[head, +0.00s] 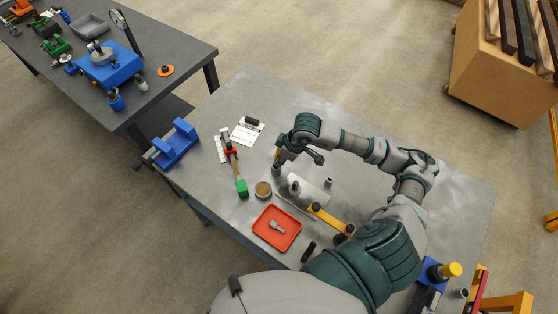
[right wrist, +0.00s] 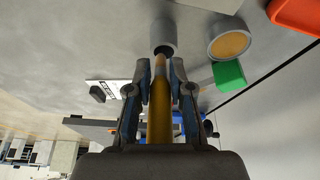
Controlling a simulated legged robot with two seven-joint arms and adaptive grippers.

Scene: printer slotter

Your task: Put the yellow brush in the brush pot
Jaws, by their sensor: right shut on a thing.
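My right gripper (head: 281,160) is over the grey table (head: 330,115). In the right wrist view, my right gripper (right wrist: 151,78) is shut on the yellow brush (right wrist: 160,118), with a finger on each side of it. The brush also shows as a small yellow piece in the head view (head: 277,153). The brush's far end points at the mouth of a grey cylindrical pot (right wrist: 164,28), which also stands below the gripper in the head view (head: 276,170). I cannot tell whether the tip is inside the pot or just at its mouth. My left gripper is not in view.
Near the pot are a round tin (head: 263,189), a green block (head: 242,188), a white roll (head: 310,190) and a red tray (head: 277,228). A white card (head: 247,131) lies behind. The table's back right is clear.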

